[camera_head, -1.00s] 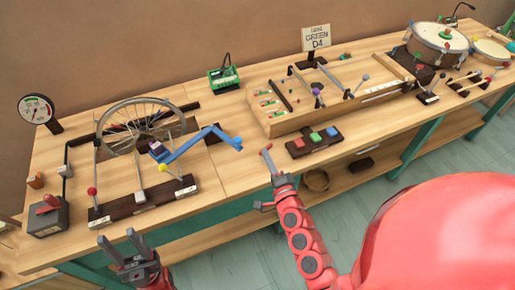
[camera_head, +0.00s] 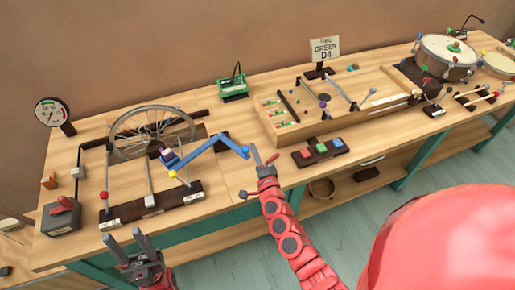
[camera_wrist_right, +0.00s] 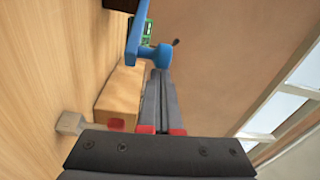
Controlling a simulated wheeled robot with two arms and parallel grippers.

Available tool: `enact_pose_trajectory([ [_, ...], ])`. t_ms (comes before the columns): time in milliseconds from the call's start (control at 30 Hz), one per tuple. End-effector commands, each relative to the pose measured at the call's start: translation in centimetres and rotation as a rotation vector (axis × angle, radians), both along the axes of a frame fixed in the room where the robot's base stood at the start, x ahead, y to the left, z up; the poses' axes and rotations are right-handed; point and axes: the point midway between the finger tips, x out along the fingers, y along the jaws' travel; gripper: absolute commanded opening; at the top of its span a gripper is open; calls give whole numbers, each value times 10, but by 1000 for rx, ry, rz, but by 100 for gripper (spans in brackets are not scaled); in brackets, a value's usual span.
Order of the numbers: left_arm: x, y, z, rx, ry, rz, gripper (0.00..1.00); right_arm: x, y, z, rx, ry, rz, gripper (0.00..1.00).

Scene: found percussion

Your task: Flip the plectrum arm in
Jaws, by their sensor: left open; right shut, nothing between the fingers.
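A spoked wheel (camera_head: 150,133) stands at the left of the bench with a blue crank (camera_head: 207,146) in front of it. Thin arms rise from its dark base strip (camera_head: 153,203): one with a red knob (camera_head: 104,195), one with a yellow knob (camera_head: 172,174). Which is the plectrum arm I cannot tell. My right gripper (camera_head: 265,160) is shut and empty, just right of the crank's blue end knob. In the right wrist view the shut fingers (camera_wrist_right: 160,78) point at the blue crank knob (camera_wrist_right: 161,56). My left gripper (camera_head: 125,238) is open and empty before the bench's front edge.
A dial gauge (camera_head: 50,112) and a grey box with a red handle (camera_head: 62,216) stand at the left. A button block (camera_head: 321,151) and a wooden box (camera_head: 345,122) lie right of my right gripper. Drums (camera_head: 446,58) stand far right.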

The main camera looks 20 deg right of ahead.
Motion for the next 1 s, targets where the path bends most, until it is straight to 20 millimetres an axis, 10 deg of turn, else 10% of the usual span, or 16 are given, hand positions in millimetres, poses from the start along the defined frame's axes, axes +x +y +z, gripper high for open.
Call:
enact_pose_trajectory([
  [1000,0,0,7,0,0,0,50,-23,65,-6,4,5,-421,0],
])
